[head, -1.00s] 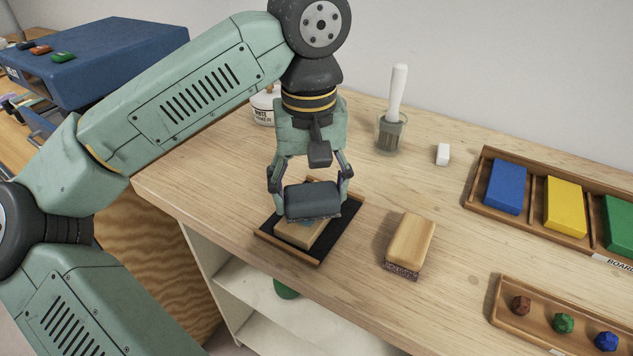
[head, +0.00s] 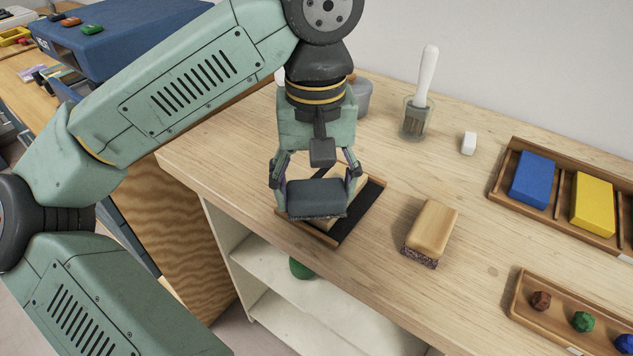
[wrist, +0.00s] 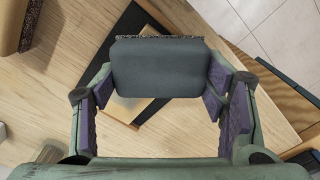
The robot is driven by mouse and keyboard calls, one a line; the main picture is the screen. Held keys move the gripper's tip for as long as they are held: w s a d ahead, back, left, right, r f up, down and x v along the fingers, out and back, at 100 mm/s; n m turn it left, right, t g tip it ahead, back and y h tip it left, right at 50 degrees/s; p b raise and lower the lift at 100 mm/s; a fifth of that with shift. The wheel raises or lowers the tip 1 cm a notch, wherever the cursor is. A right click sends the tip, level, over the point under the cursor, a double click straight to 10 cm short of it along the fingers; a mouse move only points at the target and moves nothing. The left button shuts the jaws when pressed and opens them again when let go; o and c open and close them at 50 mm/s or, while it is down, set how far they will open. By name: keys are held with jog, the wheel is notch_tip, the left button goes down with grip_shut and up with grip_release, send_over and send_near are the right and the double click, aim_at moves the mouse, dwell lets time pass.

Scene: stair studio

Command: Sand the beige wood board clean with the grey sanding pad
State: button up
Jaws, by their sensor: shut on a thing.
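The grey sanding pad (head: 316,198) is held between the fingers of my gripper (head: 318,190). In the wrist view the pad (wrist: 158,68) fills the middle, with a rough speckled edge at its far side. The beige wood board (head: 341,185) sits in a dark-based tray with a wooden rim (head: 373,196). The pad and gripper hide much of the board, and a corner of it shows in the wrist view (wrist: 128,108). The pad is over the board's near side. I cannot tell whether they touch.
A wooden block with a bristly underside (head: 432,228) stands right of the tray. Behind are a brush in a glass (head: 417,115) and a small white block (head: 469,143). Trays with coloured blocks (head: 532,180) and coloured lumps (head: 583,321) lie at right. The table's front edge is close to the board tray.

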jog(key=shift+r+p, duration=2.05)
jog(key=shift+r, duration=0.8)
notch_tip(320, 180, up, 3)
jog(key=p, duration=0.2)
jog(key=shift+p, duration=0.35)
jog(key=shift+d, duration=0.15)
